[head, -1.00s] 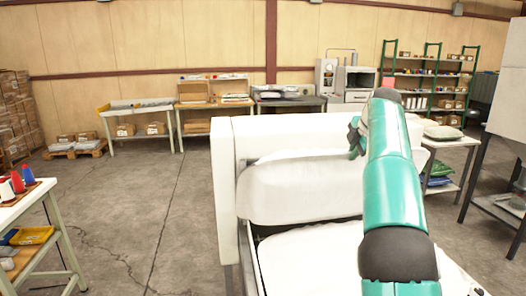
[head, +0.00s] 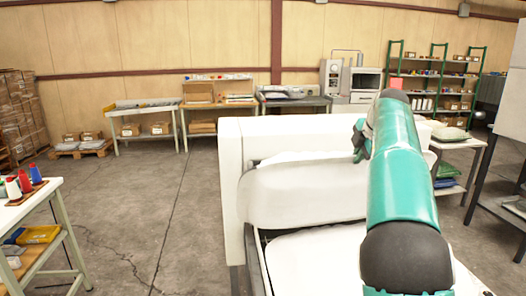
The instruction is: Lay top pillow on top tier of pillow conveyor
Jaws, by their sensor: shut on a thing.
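A white pillow (head: 300,194) hangs upright-tilted at the centre of the head view, above the lower part of a white two-level machine that looks like the pillow conveyor (head: 233,180). Another white pillow or white surface (head: 315,262) lies below it on the lower level. My gripper (head: 360,140) is at the hanging pillow's upper right edge and is shut on it. My arm covers the right side of the pillow and part of the conveyor. The fingertips are mostly hidden.
A table (head: 25,210) with coloured cones and a yellow bin stands at the left. Workbenches (head: 145,106) line the back wall. A side table (head: 462,143) with folded cloths and a grey stand are at the right. The floor (head: 140,215) between is clear.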

